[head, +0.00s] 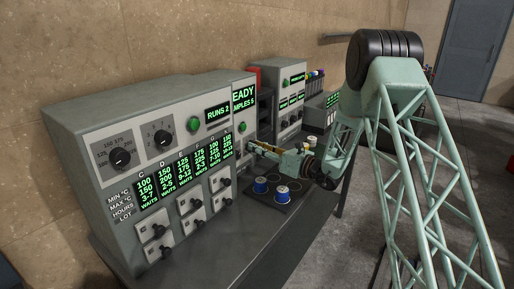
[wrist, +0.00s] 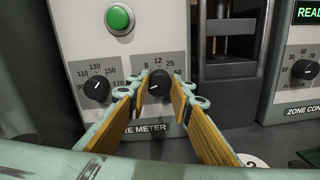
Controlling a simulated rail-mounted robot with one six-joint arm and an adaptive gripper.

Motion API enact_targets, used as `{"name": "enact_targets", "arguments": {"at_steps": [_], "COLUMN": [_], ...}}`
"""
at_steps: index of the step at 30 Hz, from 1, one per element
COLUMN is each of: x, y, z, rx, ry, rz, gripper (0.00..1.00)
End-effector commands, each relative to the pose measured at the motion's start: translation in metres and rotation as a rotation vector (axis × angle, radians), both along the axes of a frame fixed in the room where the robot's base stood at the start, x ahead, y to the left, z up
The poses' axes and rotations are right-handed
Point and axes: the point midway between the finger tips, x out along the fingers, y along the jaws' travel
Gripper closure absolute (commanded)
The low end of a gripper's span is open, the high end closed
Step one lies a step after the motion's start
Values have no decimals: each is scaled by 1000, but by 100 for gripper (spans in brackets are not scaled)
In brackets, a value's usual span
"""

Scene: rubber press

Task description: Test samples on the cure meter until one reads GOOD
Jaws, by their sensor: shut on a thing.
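The cure meter (wrist: 165,35) fills the middle of the wrist view, with a green button (wrist: 119,18) above a left knob (wrist: 97,88) and a right knob (wrist: 158,82). My gripper (wrist: 159,88) is shut on the right knob, one finger on each side. In the head view my gripper (head: 252,147) reaches the front of a unit whose partly hidden display (head: 243,98) ends in "EADY" and "MPLES 5". Two blue pieces with pale tops, perhaps samples, stand below it: one on the left (head: 260,185) and one on the right (head: 281,192).
A large grey control cabinet (head: 90,130) with knobs, "RUNS 2" and several "WAITS" columns stands at left. Another panel (head: 290,75) stands behind. In the wrist view, dark press parts (wrist: 228,70) and a zone control panel (wrist: 300,50) are at right. The front bench (head: 215,255) is clear.

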Motion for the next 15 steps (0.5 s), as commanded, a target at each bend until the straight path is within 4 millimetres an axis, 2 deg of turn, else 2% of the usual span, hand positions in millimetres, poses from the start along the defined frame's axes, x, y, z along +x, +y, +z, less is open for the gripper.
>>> {"name": "enact_targets", "arguments": {"at_steps": [15], "x": [0], "y": [0], "z": [3], "rx": [129], "ry": [209], "rz": [0], "gripper": [90]}}
